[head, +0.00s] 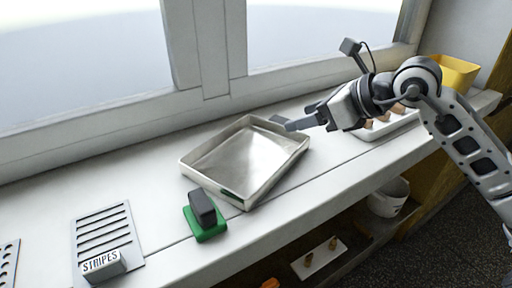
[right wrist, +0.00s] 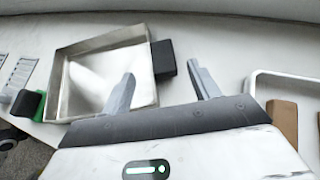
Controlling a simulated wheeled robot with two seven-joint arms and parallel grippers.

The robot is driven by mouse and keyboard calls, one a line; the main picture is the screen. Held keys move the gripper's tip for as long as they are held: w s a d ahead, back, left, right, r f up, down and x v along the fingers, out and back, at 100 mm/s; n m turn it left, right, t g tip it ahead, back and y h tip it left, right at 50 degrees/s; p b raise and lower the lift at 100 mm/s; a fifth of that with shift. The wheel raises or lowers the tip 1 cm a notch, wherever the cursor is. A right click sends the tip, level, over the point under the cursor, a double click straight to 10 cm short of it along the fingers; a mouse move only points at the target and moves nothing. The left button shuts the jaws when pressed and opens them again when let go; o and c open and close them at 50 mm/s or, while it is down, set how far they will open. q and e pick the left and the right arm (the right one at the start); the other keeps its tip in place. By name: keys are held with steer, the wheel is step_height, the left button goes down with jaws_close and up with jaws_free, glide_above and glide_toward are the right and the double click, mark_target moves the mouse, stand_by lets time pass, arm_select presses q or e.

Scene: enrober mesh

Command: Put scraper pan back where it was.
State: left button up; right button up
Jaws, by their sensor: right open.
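The scraper pan (head: 205,183) is a shallow square metal pan lying flat on the white sill, with a dark green patch on its near wall. It also shows in the right wrist view (right wrist: 100,42), left of centre. A black block-like grip (right wrist: 163,60) sits at the pan's side there, and a dark piece (head: 279,119) shows at the pan's far right corner in the head view. My right gripper (head: 300,122) is open and empty at that corner. In the wrist view the grip lies beyond and between its two fingers (right wrist: 168,88). My left gripper is out of view.
A green block with black top (head: 205,220) stands close before the pan. A slotted plate (head: 105,230) with a STRIPES label (head: 103,263) lies left. A white tray with brown pieces (head: 385,130) and a yellow bin (head: 456,74) are right. The window frame (head: 210,95) stands behind.

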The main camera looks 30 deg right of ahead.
mark_target(281, 121)
steer(key=x, duration=0.2)
steer(key=p+x, duration=0.1)
steer(key=x, duration=0.1)
steer(key=shift+w+r, duration=0.15)
steer(key=shift+w, duration=0.15)
steer(key=shift+w+a+f, duration=0.15)
steer(key=shift+w+f, duration=0.15)
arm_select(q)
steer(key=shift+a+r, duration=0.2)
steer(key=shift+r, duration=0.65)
arm_select(e)
jaws_close()
